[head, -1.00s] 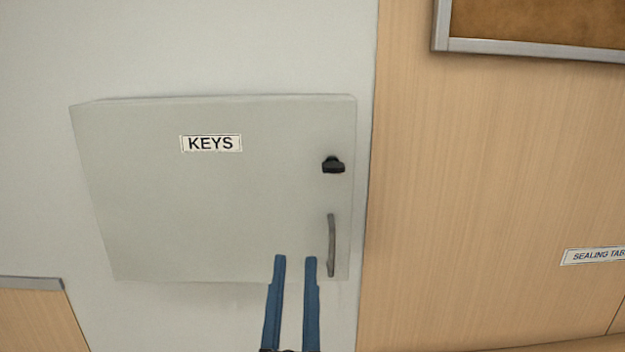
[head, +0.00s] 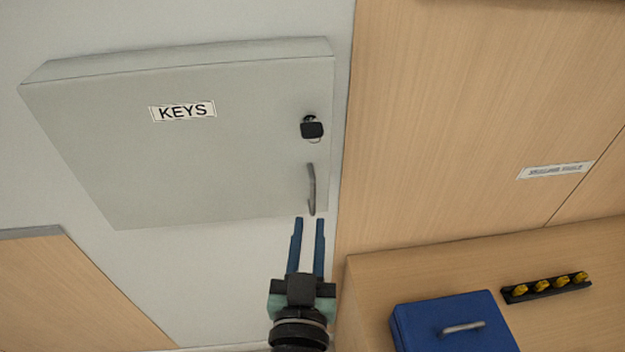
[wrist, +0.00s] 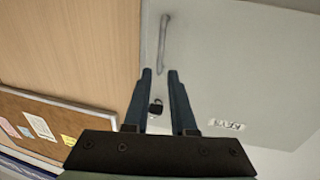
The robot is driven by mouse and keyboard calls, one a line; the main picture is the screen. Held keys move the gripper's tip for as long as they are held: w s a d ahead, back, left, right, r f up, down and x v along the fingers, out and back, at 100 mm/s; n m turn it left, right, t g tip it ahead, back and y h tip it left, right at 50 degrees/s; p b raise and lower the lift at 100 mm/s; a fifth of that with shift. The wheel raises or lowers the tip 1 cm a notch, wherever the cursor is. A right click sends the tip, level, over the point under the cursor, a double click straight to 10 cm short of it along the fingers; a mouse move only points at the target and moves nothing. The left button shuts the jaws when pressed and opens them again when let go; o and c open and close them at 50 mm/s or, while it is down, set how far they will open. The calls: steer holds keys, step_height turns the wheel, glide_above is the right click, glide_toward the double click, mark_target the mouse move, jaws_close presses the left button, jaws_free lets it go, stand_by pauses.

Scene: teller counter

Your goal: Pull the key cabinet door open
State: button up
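The grey key cabinet (head: 230,165) with its KEYS label hangs on the pale wall, and its door is shut. A vertical bar handle (head: 311,188) is near the door's lower right edge, below a black lock knob (head: 312,130). My gripper (head: 310,220) has two blue fingers, parted and empty, with tips just below the handle's lower end in the head view. In the wrist view the handle (wrist: 163,44) lies beyond the gap between the fingertips (wrist: 160,70), apart from them as far as I can tell. The knob (wrist: 156,106) shows between the fingers.
A wooden counter (head: 375,275) is at the lower right, bearing a blue box (head: 420,325) with a metal handle and a black rack of yellow pieces (head: 545,287). A wood panel wall (head: 430,120) adjoins the cabinet's right side. A notice board (wrist: 50,128) shows in the wrist view.

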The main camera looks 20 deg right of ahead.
mark_target(312, 194)
steer(key=p+x, duration=0.2)
steer(key=x, duration=0.6)
steer(key=shift+w+d, duration=0.2)
steer(key=shift+w, duration=0.05)
jaws_close()
stand_by(1.1)
